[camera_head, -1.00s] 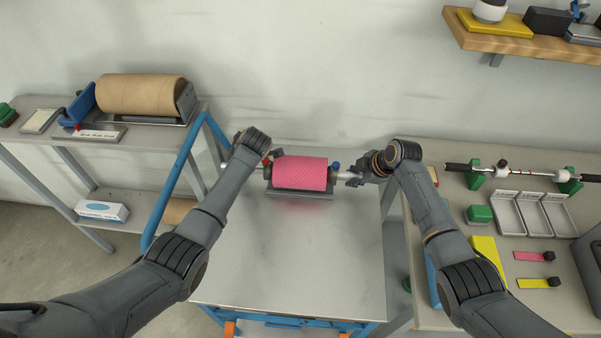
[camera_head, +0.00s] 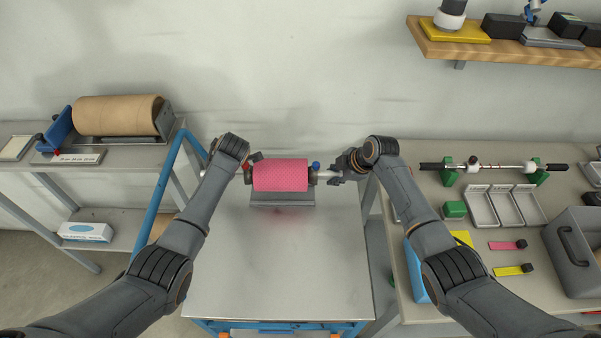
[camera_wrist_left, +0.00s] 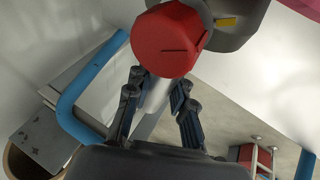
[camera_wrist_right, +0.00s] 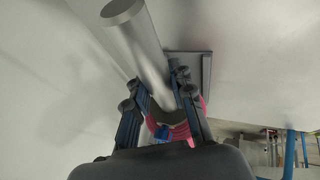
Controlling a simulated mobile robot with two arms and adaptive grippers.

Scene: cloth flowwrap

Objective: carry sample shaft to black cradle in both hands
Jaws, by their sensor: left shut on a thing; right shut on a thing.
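The sample shaft is a silver bar (camera_wrist_right: 140,40) carrying a pink roll (camera_head: 280,175), held level over the cart. My right gripper (camera_head: 338,177) is shut on the bar to the right of the roll; its fingers also flank the bar in the right wrist view. My left gripper (camera_wrist_left: 155,100) is shut on the bar at the left, beside a red knob (camera_wrist_left: 168,40); the forearm mostly hides it in the head view. A dark cradle (camera_head: 282,203) sits on the cart top under the roll; I cannot tell whether they touch.
The metal cart top (camera_head: 285,265) is clear in front. At left, a rack holds a brown roll (camera_head: 118,115) in a stand. On the right bench, another shaft (camera_head: 500,167) rests in green supports, near trays (camera_head: 520,207) and a grey bin (camera_head: 575,250). A wooden shelf (camera_head: 490,50) hangs above.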

